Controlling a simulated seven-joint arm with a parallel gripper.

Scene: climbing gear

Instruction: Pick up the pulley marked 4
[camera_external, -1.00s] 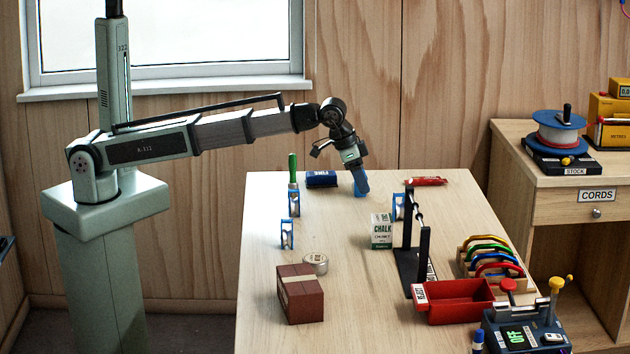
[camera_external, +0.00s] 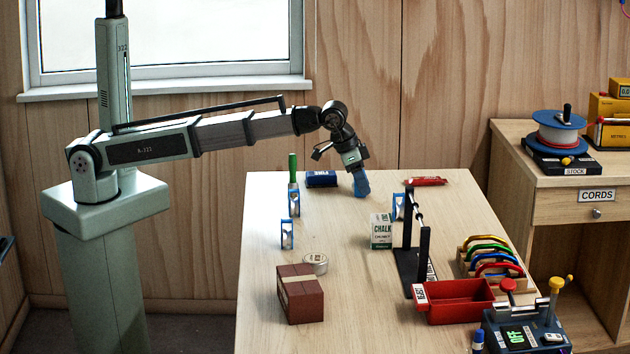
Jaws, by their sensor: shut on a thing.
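My gripper (camera_external: 361,184) is near the back middle of the table (camera_external: 345,300), pointing down. It is shut on a blue pulley (camera_external: 361,190), mostly hidden by the fingers; I cannot read a number on it or tell if it still touches the table. Two blue-and-silver pulleys stand at the table's left: one farther back (camera_external: 294,204) and one nearer (camera_external: 287,235). Another pulley (camera_external: 398,206) stands partly hidden behind the chalk box and black stand. Their marks are too small to read.
A chalk box (camera_external: 381,232) and black stand (camera_external: 411,262) are right of centre. A brown box (camera_external: 300,294), tape roll (camera_external: 316,263), red bin (camera_external: 455,303) and coloured carabiners (camera_external: 490,258) are nearer.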

